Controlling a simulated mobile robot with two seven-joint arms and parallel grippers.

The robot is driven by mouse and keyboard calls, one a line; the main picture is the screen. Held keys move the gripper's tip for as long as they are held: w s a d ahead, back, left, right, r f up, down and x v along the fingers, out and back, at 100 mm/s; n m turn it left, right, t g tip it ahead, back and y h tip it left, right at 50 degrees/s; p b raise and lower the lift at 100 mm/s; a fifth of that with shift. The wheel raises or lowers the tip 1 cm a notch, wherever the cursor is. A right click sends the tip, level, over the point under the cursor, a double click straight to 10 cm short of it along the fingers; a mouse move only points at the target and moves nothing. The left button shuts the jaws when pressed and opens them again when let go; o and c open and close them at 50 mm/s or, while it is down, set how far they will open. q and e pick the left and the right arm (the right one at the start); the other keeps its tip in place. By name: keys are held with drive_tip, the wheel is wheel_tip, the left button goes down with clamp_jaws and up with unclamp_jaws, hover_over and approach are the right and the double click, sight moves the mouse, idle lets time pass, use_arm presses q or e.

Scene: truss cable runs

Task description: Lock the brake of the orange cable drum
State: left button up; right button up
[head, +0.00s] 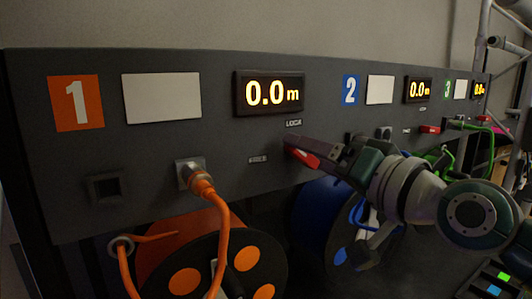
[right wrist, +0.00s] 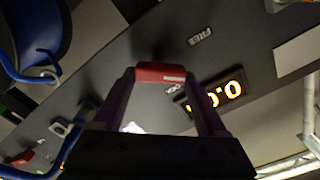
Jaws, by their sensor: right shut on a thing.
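The orange cable drum (head: 246,257) hangs below panel section 1, with a black flange and orange discs. Its red brake lever (head: 306,159) is on the panel between the FREE label (head: 257,159) and the LOCK label (head: 293,123). My right gripper (head: 297,149) is shut on this lever, reaching in from the right. In the right wrist view, the red handle (right wrist: 160,72) sits across between the two fingertips. The FREE label (right wrist: 200,36) and part of the LOCK label (right wrist: 173,88) show beside it. The lever's pivot is hidden. My left gripper is out of view.
An orange cable (head: 222,215) runs from a socket (head: 190,173) down past the drum. The section 1 display (head: 268,93) reads 0.0 m. A blue drum (head: 318,215) stands behind my right arm. Another red lever (head: 429,129) is farther right.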

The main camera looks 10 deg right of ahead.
drive_tip(key=shift+w+d+f+m, duration=0.1)
drive_tip(key=shift+d+m, duration=0.05)
drive_tip(key=shift+m, duration=2.4)
drive_tip(key=shift+d+f+m, duration=0.1)
drive_tip(key=shift+m, duration=2.45)
drive_tip(key=o, duration=1.3)
drive_tip(key=v, duration=1)
